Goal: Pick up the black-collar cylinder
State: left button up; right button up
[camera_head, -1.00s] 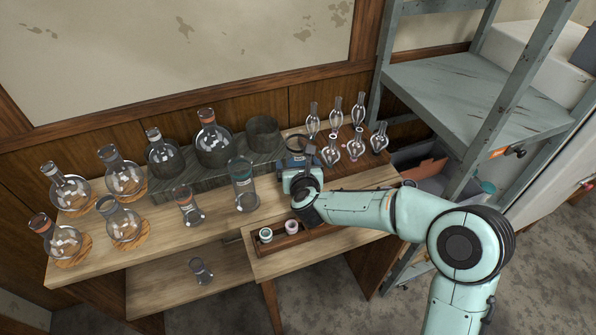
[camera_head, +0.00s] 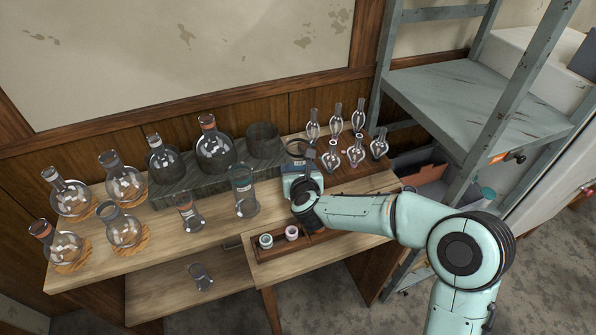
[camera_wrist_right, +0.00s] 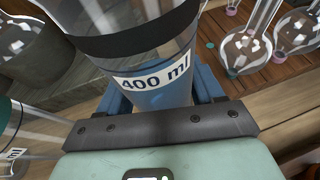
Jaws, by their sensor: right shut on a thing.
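The black-collar cylinder is clear glass with a wide black band and a white "400 ml" label; it fills the upper middle of the right wrist view (camera_wrist_right: 150,45). My right gripper (camera_wrist_right: 160,98) is shut on it, with blue fingers on both sides just below the label. In the head view my right gripper (camera_head: 300,180) is at the right part of the bench, and the cylinder's dark rim (camera_head: 297,147) shows just behind it. The gripper hides the cylinder's lower part, so I cannot tell whether its base touches the bench. My left gripper is not in view.
A tall cylinder (camera_head: 243,192) and a smaller one (camera_head: 189,212) stand left of the gripper. Round flasks fill the bench's left. Several glass bulbs (camera_head: 356,152) stand close behind right. A tray (camera_head: 270,252) with two small jars lies in front. A shelf rack (camera_head: 480,110) stands right.

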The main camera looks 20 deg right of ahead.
pick_arm(q)
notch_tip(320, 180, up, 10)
jog(key=p, duration=1)
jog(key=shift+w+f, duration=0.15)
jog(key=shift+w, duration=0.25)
pick_arm(e)
notch_tip(320, 180, up, 25)
jog(key=shift+f, duration=0.2)
